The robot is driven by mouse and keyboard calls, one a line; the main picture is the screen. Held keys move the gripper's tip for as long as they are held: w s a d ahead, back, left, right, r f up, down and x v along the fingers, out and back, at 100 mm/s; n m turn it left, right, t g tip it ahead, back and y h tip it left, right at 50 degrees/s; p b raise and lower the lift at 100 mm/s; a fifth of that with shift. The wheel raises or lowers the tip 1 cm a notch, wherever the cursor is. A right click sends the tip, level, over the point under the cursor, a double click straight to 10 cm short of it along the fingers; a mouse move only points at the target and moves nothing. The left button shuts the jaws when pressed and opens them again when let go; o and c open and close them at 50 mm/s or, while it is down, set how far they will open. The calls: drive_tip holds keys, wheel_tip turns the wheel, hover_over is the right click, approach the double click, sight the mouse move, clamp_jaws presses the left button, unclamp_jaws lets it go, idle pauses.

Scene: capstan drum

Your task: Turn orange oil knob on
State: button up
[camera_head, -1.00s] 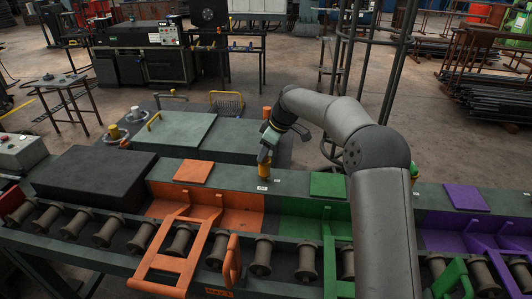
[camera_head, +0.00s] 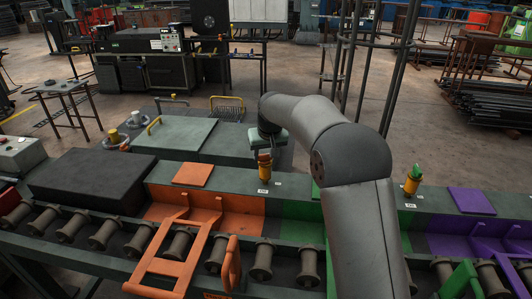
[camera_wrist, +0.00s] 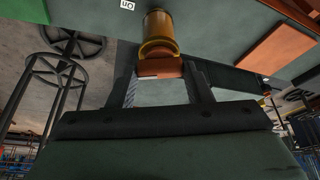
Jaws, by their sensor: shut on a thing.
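The orange oil knob (camera_head: 264,170) stands upright on the green bench ledge behind the orange section. It has a yellow-brass body and an orange top. In the wrist view its brass body (camera_wrist: 159,32) is at top centre, and its orange top (camera_wrist: 160,69) lies between my fingers. My gripper (camera_head: 264,153) is above the knob, with the wrist over it. In the wrist view my gripper (camera_wrist: 164,78) is shut on the orange top. The head view hides most of the fingers behind the wrist.
A small "on" label (camera_wrist: 127,5) lies beside the knob. A green-topped knob (camera_head: 413,181) stands farther right, beyond my forearm. The orange lever frame (camera_head: 175,258) and a row of rollers (camera_head: 105,235) are in front. A black block (camera_head: 90,178) sits at left.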

drive_tip(key=shift+a+m+h, duration=0.15)
drive_tip(key=shift+m+h, duration=0.75)
drive_tip(key=shift+m, duration=1.4)
drive_tip(key=shift+p, duration=0.3)
drive_tip(key=o, duration=1)
drive_tip(key=v, duration=1.7)
drive_tip(key=shift+s+r, duration=0.15)
drive_tip(key=shift+r, duration=0.05)
